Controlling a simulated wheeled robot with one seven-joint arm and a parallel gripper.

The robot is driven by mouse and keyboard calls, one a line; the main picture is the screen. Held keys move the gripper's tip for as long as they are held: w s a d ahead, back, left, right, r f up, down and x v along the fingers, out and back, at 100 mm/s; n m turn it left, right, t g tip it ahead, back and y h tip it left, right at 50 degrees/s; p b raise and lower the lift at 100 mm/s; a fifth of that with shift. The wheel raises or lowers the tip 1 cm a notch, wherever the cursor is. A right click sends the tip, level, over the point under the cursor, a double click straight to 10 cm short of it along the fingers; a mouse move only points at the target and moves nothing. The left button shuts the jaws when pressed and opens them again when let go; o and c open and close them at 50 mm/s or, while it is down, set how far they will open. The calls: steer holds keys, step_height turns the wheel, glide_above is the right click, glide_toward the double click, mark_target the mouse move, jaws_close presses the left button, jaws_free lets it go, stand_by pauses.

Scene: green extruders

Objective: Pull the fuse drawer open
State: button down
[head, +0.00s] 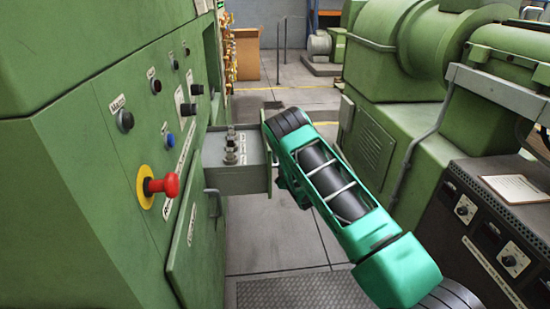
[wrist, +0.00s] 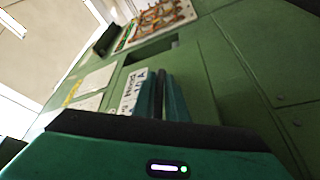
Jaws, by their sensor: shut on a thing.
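The fuse drawer (head: 235,176) stands out from the green cabinet (head: 85,185) in the head view, as an open grey box with several fuse-like parts (head: 231,150) inside. Its green front (head: 268,155) faces right, towards my arm. My gripper (wrist: 163,98) is at the outer side of this front; its two teal fingers show close together in the wrist view. It is shut on the drawer's handle, which the fingers and drawer front hide. A white label (wrist: 133,91) lies just left of the fingers in the wrist view.
A red emergency knob (head: 161,185) on a yellow disc juts from the cabinet, left of the drawer. A green machine (head: 375,135) and a dark control box (head: 480,225) with a clipboard (head: 517,188) line the right side. Bare floor (head: 275,235) lies between.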

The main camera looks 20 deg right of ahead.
steer(key=shift+w+a+r, duration=0.1)
steer(key=shift+r, duration=0.15)
steer(key=c, duration=2.1)
jaws_free()
steer(key=shift+f, duration=0.1)
steer(key=v, duration=1)
steer(key=shift+s+f, duration=0.2)
steer(key=shift+s, duration=0.2)
